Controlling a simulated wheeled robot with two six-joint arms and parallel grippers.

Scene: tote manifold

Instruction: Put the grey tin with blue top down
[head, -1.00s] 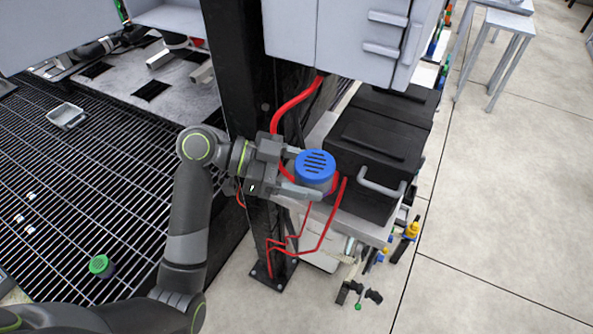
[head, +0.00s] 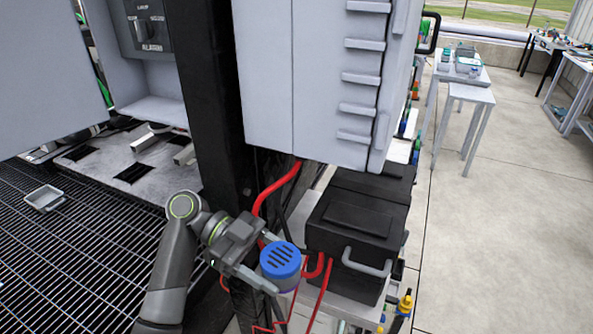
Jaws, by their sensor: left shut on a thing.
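The grey tin with the blue slotted top (head: 281,262) is in the lower middle of the head view. My left gripper (head: 272,262) is shut on it, with one finger on each side, and the tin looks upright. The tin is in front of red cables and to the left of a black case. It seems to be held in the air; what is directly beneath it is hidden. My right gripper does not show.
A black case (head: 357,222) with a grey handle sits on a shelf at right. A dark post (head: 209,100) and grey cabinet (head: 300,80) rise behind my arm. A dark grating (head: 85,250) lies left, with a small grey tray (head: 44,198). Grey tables (head: 468,95) stand farther back.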

